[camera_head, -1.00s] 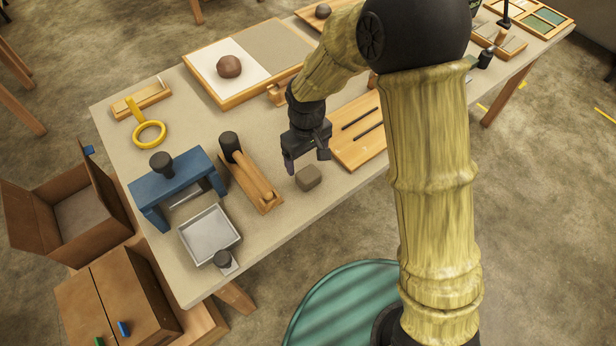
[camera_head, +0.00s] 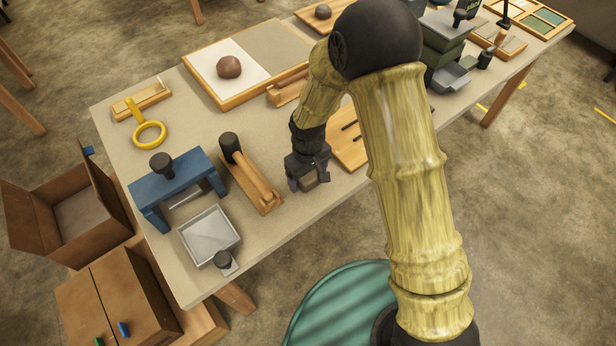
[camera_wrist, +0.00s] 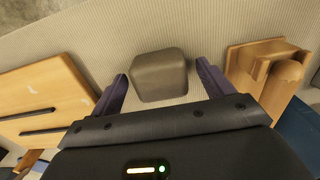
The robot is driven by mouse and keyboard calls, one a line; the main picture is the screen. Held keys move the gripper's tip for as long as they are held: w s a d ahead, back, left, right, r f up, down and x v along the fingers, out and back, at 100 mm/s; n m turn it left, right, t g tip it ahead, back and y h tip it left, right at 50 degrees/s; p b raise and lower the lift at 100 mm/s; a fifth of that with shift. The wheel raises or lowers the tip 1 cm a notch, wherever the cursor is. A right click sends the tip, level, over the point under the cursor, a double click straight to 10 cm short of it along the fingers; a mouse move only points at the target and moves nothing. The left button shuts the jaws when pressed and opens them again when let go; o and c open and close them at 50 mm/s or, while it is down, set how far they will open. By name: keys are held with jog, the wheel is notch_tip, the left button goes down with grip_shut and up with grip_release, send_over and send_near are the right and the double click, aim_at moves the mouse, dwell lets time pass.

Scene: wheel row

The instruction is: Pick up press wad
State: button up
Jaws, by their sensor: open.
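The press wad, taken to be the small grey-brown block with rounded edges (camera_wrist: 160,75), rests on the table. In the wrist view it sits between my two open fingers, with a gap on each side. In the head view the block (camera_head: 309,181) is partly hidden by my gripper (camera_head: 308,184), which is low over it. In the wrist view my gripper (camera_wrist: 160,92) has its dark purple fingers spread apart and holds nothing.
A wooden tool with a dark knob (camera_head: 255,180) lies left of my gripper. A wooden board with dark strips (camera_head: 350,145) lies to the right. A blue press frame (camera_head: 180,183) and a grey tray (camera_head: 209,235) stand farther left. The table's front edge is close by.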

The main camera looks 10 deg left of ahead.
dwell(0.5)
jog(key=c, duration=1.2)
jog(key=shift+c, duration=0.2)
jog(key=shift+r, duration=0.1)
notch_tip(320, 180, up, 10)
jog(key=shift+f, duration=0.15)
